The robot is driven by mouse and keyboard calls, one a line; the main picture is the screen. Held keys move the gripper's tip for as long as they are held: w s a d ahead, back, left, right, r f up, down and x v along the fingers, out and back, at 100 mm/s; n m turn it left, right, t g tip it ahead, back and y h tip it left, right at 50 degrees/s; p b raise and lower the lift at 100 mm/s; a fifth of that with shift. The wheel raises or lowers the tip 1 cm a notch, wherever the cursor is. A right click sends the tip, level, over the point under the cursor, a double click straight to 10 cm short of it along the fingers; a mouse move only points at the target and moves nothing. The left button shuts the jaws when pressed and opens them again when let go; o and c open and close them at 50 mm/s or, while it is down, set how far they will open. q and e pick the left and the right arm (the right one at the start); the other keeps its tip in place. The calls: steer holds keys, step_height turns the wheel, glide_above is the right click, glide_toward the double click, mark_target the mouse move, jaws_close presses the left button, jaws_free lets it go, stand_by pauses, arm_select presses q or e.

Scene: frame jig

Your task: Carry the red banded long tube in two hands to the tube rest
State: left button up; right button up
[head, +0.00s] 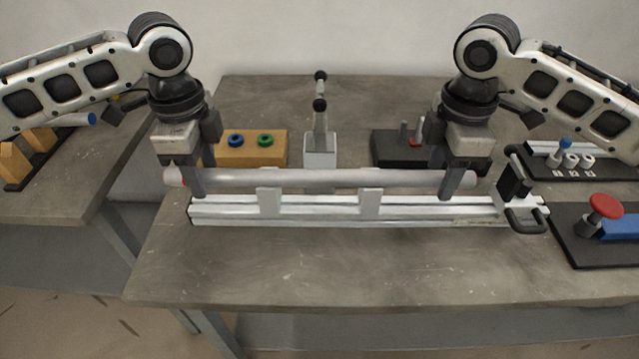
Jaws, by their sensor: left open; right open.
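The long tube (320,178) is pale grey with a red band at its left end (171,177) and some red at its right end. It lies level across the two light uprights of the tube rest (369,205), which stands on a silver rail. My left gripper (197,186) is open at the tube's left end, fingers pointing down beside it. My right gripper (452,184) is open at the right end in the same way. The fingers cover parts of the tube, and I cannot tell whether they touch it.
A black toggle clamp (518,195) sits at the rail's right end. Behind are a wooden block (262,151) with blue and green rings, a grey post (320,148) and a dark block (390,148). A red knob (606,206) is at right. The front table is clear.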

steer(key=shift+r, duration=0.2)
arm_select(q)
step_height(320, 180, up, 12)
arm_select(e)
step_height(320, 180, up, 12)
steer(key=shift+f, duration=0.2)
stand_by(0.7)
